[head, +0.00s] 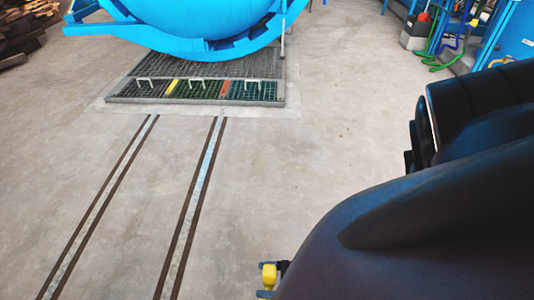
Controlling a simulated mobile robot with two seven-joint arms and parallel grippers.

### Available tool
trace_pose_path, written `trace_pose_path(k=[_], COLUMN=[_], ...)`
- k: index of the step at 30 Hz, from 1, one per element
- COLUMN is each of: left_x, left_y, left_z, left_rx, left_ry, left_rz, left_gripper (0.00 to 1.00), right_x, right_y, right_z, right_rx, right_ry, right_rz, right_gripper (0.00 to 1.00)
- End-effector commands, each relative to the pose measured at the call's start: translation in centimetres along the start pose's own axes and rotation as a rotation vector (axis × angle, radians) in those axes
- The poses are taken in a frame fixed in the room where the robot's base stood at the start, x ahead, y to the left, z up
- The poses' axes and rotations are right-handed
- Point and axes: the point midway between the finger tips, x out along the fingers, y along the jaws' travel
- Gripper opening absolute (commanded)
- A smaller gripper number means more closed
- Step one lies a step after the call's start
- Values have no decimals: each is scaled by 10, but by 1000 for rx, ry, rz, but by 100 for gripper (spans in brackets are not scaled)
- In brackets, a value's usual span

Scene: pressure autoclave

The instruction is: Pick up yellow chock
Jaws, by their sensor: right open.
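A small yellow piece (269,275) shows at the bottom edge, with blue parts above and below it and a dark part at its right. My right arm hides what lies right of it, so I cannot tell if it is the yellow chock. A flat yellow piece (172,87) lies on the dark green grating below the blue vessel. My right gripper (409,160) shows only in part, as black shapes at the right beyond the dark arm. It is open, apart from both yellow pieces. My left gripper is out of view.
The blue vessel (205,18) stands over the floor grating (196,101), which has an orange piece (225,88) and white handles. Two rails (202,190) run along the floor. Green hoses (432,58) and blue equipment (508,45) are at upper right. The middle floor is clear.

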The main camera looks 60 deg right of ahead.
Motion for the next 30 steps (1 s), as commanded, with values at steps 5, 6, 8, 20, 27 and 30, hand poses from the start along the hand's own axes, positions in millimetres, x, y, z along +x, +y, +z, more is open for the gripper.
trace_pose_path(k=[5,6,8,20,27,30], left_x=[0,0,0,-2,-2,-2], left_y=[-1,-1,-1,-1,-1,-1], left_z=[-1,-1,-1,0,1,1], left_rx=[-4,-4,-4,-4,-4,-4], left_ry=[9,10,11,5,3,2], left_rz=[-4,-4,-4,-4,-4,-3], left_gripper=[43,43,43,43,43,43], right_x=[9,9,9,9,8,8], right_y=[0,0,0,0,0,0], right_z=[0,0,0,0,0,0], right_rx=[0,0,0,-1,-1,-1], right_ry=[0,0,0,0,0,-1], right_rz=[0,0,0,0,0,0], right_gripper=[66,66,66,17,0,0])
